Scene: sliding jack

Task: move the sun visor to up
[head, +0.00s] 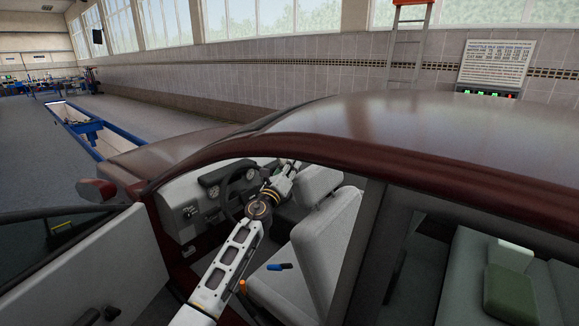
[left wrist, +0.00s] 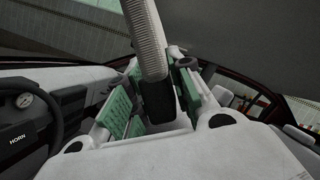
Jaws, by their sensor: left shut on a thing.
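My left arm reaches through the open door into the dark red car. In the left wrist view the green-padded fingers of my left gripper (left wrist: 157,108) are closed around a pale ribbed piece with a dark end, which I take to be the sun visor (left wrist: 146,40). Its outline is partly hidden by the fingers, and its tilt cannot be told. The visor cannot be made out in the head view. My right gripper is not in view.
The steering wheel (head: 241,184) is left of my arm, and the front seats (head: 322,255) are right of it. The red roof edge (head: 340,150) passes close above the arm. The open door (head: 90,265) stands at the left. A blue and black object (head: 280,267) lies on the seat.

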